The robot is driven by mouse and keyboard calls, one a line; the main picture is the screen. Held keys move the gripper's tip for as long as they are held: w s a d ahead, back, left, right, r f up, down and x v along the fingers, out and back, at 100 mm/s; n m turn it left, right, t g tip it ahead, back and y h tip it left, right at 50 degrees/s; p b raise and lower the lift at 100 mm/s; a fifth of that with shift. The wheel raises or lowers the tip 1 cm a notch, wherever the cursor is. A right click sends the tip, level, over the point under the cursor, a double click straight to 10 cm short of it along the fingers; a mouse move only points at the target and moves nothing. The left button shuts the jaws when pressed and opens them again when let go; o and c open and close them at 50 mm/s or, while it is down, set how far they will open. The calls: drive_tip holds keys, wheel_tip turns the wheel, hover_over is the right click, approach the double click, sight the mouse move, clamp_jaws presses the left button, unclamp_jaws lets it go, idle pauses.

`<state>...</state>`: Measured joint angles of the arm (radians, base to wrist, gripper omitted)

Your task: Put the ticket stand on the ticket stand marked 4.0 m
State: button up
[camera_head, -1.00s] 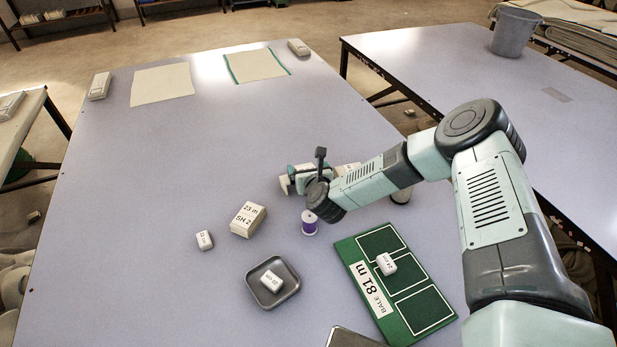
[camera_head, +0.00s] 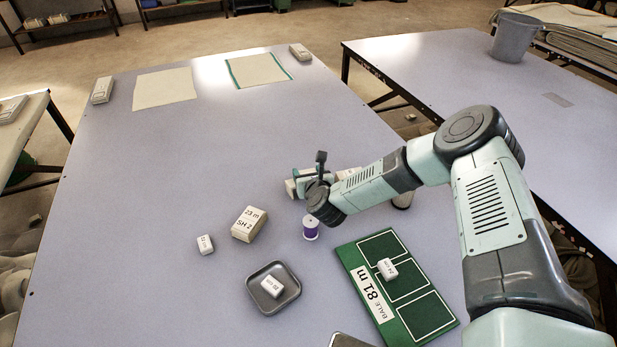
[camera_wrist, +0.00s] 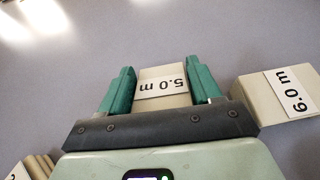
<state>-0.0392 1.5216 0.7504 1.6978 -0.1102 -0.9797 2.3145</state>
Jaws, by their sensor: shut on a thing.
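In the wrist view my gripper (camera_wrist: 162,72) has its two green fingers shut on a cream ticket stand (camera_wrist: 158,73) whose label reads 5.0 m, upside down in this picture. A second cream ticket stand (camera_wrist: 272,94), marked 6.0 m, is just right of the right finger. A third ribbed cream piece (camera_wrist: 38,168) is cut off at the lower left, its mark unreadable. In the head view my gripper (camera_head: 303,183) is low over the table's middle, partly hidden by my wrist. I cannot read a 4.0 m label in any view.
A small white block (camera_head: 205,245), a grey tray (camera_head: 259,297) and a green BALE 81 m board (camera_head: 425,318) lie nearer.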

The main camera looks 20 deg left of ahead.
wheel_tip(320, 180, up, 9)
drive_tip(key=shift+d+f, duration=0.1)
drive_tip(key=shift+f, duration=0.1)
drive_tip(key=shift+d+r, duration=0.1)
drive_tip(key=shift+r, duration=0.25)
drive_tip(key=f+y, duration=0.1)
drive_tip(key=f, duration=0.1)
drive_tip(key=d+f+n+t+y, duration=0.1)
drive_tip(key=f+y, duration=0.1)
drive_tip(key=s+f+y, duration=0.1)
drive_tip(key=f, duration=0.1)
drive_tip(key=shift+d+f+n+t+y, duration=0.3)
drive_tip(key=shift+d, duration=0.05)
drive_tip(key=shift+f, duration=0.1)
drive_tip(key=shift+f, duration=0.5)
drive_tip(key=o, duration=1.1)
drive_tip(key=shift+o, duration=0.2)
drive_tip(key=shift+r, duration=0.15)
